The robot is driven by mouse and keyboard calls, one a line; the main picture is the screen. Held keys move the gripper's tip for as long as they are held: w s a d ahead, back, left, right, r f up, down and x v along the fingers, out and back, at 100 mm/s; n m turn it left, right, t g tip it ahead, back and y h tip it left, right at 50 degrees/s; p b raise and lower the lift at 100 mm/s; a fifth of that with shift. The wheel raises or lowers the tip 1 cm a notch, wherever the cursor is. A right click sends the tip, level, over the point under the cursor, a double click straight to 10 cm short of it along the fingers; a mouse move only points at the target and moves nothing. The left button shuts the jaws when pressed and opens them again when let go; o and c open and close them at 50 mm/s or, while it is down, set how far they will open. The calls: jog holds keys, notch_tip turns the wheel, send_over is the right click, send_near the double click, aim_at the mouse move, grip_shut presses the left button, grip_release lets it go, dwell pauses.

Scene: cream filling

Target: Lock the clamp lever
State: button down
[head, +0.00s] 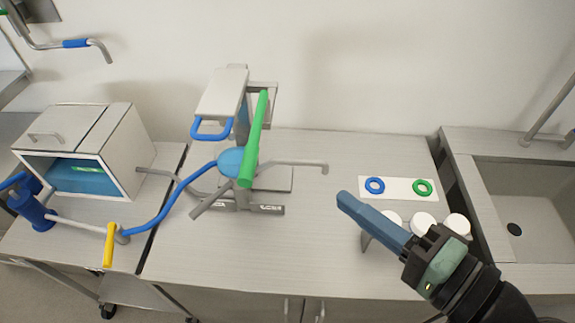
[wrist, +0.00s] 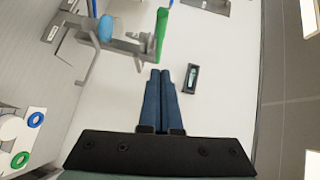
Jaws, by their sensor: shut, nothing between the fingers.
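A grey filling machine (head: 222,95) stands on the counter, with a blue loop handle (head: 211,135) at its front. A long green lever (head: 254,140) rises steeply beside a blue rounded part (head: 231,162). I cannot tell for sure which lever is the clamp lever. The green lever also shows in the wrist view (wrist: 160,32), beyond my fingertips and apart from them. My gripper (head: 344,201) is to the right of the machine, above the counter, with its blue fingers together and empty. The fingers also show in the wrist view (wrist: 159,74).
A white plate (head: 398,186) with a blue ring (head: 374,185) and green ring (head: 422,187) lies right, near white round pieces (head: 457,224) and a sink (head: 530,205). An open box (head: 140,140) stands left, behind a blue pipe with a yellow handle (head: 109,245). The counter's front middle is clear.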

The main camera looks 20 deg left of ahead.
jog(key=shift+a, duration=0.15)
jog(key=p, duration=0.4)
send_near(257, 157)
jog(key=w+a, duration=0.2)
jog(key=w, duration=0.2)
jog(key=shift+s+a+f+p, duration=0.2)
jog(key=shift+s+a+p, duration=0.15)
jog(key=shift+a, duration=0.4)
jog(key=shift+s+a+f+p, duration=0.15)
jog(key=shift+s+a+p, duration=0.2)
jog(key=shift+a, duration=0.4)
jog(key=shift+a, duration=0.1)
